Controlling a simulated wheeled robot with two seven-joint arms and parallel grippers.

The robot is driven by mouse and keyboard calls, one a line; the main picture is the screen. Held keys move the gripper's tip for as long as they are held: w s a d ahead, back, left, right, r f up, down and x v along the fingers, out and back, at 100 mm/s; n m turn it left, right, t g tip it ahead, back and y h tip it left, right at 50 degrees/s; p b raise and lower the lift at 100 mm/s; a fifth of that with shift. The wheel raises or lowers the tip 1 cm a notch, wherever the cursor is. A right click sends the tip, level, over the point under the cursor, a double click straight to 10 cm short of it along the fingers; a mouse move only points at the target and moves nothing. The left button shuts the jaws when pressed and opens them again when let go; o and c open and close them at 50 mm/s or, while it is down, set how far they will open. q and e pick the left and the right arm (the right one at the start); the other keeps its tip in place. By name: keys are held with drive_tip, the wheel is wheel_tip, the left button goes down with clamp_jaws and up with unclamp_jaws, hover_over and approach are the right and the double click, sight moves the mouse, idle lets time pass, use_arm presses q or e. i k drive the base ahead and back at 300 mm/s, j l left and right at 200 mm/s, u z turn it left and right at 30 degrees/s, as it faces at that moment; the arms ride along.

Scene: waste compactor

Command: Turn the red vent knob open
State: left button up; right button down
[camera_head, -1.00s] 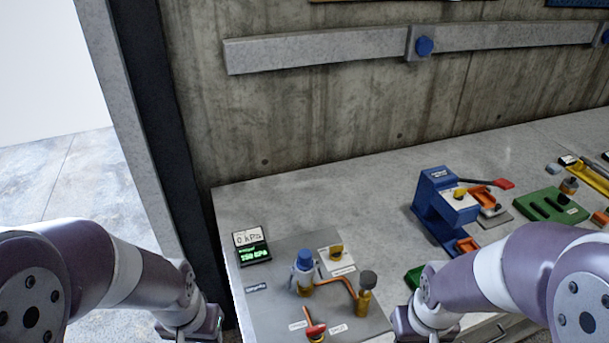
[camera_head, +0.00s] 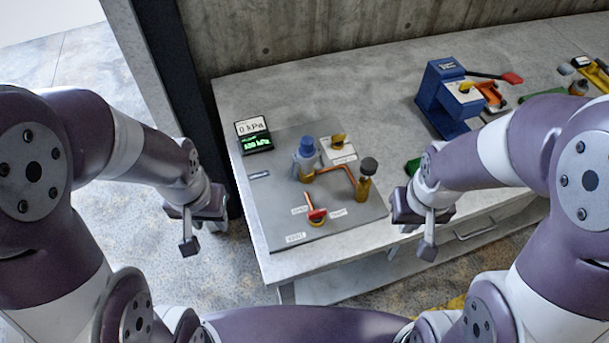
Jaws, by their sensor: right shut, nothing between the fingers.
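The red vent knob (camera_head: 317,214) sits near the front of a grey panel (camera_head: 275,215) on the table, with small white labels around it. An orange pipe (camera_head: 338,169) joins a blue-capped brass valve (camera_head: 306,160) and a dark-topped brass fitting (camera_head: 364,181) behind it. A display (camera_head: 253,135) at the panel's back left reads 0 kPa above a green figure. My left gripper (camera_head: 189,246) hangs left of the table, apart from the knob; its jaws are too unclear to judge. My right gripper (camera_head: 428,250) is shut and empty, off the table's front edge, right of the panel.
A yellow knob on a white plate (camera_head: 338,150) stands behind the pipe. A blue press (camera_head: 445,100) with a red-ended lever is farther right. The concrete wall (camera_head: 300,35) bounds the back. The table's front edge runs below the panel.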

sight(317, 216)
drive_tip(key=j+z, duration=0.15)
drive_tip(key=z, duration=0.25)
drive_tip(key=j+z, duration=0.1)
drive_tip(key=z, duration=0.3)
drive_tip(key=k+j+z, duration=0.1)
drive_tip(key=z, duration=0.7)
drive_tip(key=k+j, duration=0.05)
drive_tip(key=k, duration=0.05)
